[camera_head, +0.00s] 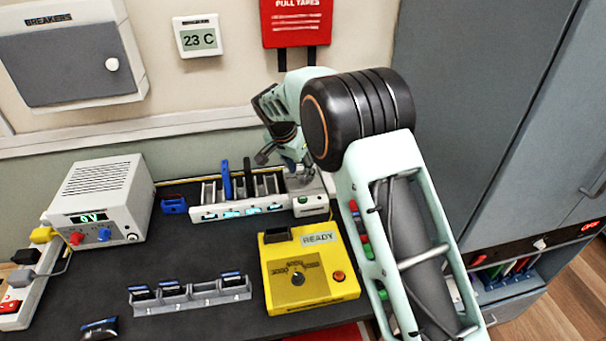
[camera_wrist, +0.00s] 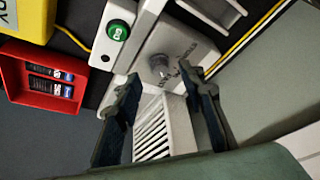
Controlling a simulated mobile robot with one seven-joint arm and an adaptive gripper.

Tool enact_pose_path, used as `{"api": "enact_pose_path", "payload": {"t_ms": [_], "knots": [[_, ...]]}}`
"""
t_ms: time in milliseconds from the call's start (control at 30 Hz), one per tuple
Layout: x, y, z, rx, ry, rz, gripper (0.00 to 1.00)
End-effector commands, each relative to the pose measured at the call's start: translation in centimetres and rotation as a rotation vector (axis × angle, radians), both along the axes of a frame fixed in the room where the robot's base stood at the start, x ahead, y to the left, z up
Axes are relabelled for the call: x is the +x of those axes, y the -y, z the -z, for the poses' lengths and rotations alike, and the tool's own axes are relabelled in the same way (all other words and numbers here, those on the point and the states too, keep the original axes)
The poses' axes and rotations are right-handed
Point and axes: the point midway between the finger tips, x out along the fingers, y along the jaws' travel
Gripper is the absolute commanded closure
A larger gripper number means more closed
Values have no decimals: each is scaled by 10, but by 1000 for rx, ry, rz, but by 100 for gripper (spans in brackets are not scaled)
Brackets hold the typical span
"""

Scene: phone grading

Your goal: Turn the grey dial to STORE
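The grey dial (camera_wrist: 159,66) is a small round knob on a light grey panel (camera_wrist: 178,42) in the wrist view. Lettering is printed beside it, but it is too small and tilted to read, so I cannot tell which mark the dial points at. My gripper (camera_wrist: 158,82) is open, with one dark finger on each side of the view and the dial in line with the gap between the tips. I cannot tell whether the tips touch it. In the head view my gripper (camera_head: 287,150) is over the right end of the slotted rack (camera_head: 240,212), and my arm hides part of it.
A green button (camera_wrist: 118,30) is beside the dial panel. A red tray (camera_wrist: 12,85) holds battery-like items. In the head view, a yellow tester (camera_head: 325,285) reading READY, a grey slotted holder (camera_head: 190,304) and a power supply (camera_head: 100,195) stand on the dark bench.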

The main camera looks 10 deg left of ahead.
Motion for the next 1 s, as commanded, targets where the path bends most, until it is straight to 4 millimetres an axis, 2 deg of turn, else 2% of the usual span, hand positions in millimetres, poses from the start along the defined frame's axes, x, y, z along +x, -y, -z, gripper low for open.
{"api": "enact_pose_path", "payload": {"t_ms": [100,200,567,900,1000], "knots": [[6,3,17,-1,-1,0,63],[9,4,25,-1,-1,0,63],[12,4,31,2,1,-1,63],[12,4,30,1,0,0,98],[12,4,30,1,0,0,100]]}}
